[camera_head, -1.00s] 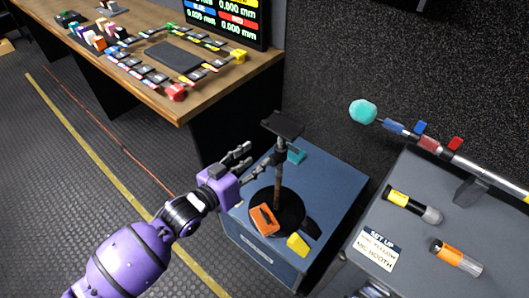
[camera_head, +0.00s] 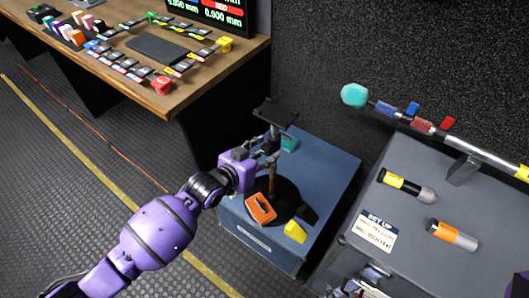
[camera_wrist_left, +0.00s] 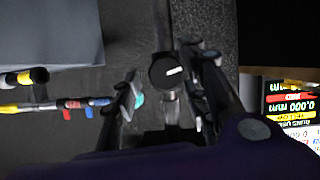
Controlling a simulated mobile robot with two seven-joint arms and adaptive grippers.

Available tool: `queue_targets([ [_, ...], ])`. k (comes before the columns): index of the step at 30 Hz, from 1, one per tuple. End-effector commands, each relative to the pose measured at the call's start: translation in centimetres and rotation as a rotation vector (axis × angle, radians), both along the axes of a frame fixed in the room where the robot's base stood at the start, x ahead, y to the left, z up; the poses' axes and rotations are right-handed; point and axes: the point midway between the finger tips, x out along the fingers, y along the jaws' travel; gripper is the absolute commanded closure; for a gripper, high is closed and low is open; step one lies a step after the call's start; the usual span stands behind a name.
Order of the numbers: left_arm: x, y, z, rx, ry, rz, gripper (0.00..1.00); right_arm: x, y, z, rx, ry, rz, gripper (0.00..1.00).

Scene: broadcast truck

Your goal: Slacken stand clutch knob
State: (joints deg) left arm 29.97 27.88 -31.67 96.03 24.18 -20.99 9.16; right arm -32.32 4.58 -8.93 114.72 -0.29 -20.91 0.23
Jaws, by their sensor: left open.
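The stand has a dark flat top plate (camera_head: 275,113), an upright pole (camera_head: 271,180) and a round black base on a blue case. In the left wrist view the dark round clutch knob (camera_wrist_left: 168,70) with a white mark sits between my open fingers, apart from both as far as I can tell. My left gripper (camera_head: 264,152) reaches the pole from the left, below the top plate; its fingers also show in the left wrist view (camera_wrist_left: 168,92). In the head view the knob is mostly hidden by the fingers. Metallic parts at the bottom edge look like my right gripper (camera_head: 368,278).
The blue case (camera_head: 335,175) carries an orange item (camera_head: 261,209), a yellow block (camera_head: 296,232) and a teal piece (camera_head: 289,143). A grey case (camera_head: 400,235) at right holds microphones and a boom pole (camera_head: 490,163). A wooden desk (camera_head: 180,98) stands at upper left.

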Motion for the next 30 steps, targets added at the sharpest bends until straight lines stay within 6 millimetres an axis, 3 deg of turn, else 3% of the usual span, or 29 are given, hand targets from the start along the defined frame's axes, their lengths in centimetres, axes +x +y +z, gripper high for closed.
queue_targets([
  [7,0.1,0.0,0.0,0.0,0.0,0.001,0.59,-0.1,0.2,-0.1,0.004,0.003,-0.005,0.6],
  [16,0.0,-0.1,0.0,-0.001,0.001,-0.001,0.99,-1.0,0.0,-0.6,0.003,0.02,-0.007,0.6],
  [30,-0.1,-0.1,-0.3,-0.097,0.074,-0.005,0.99,-1.7,-0.1,-1.6,-0.001,0.036,-0.002,0.6],
])
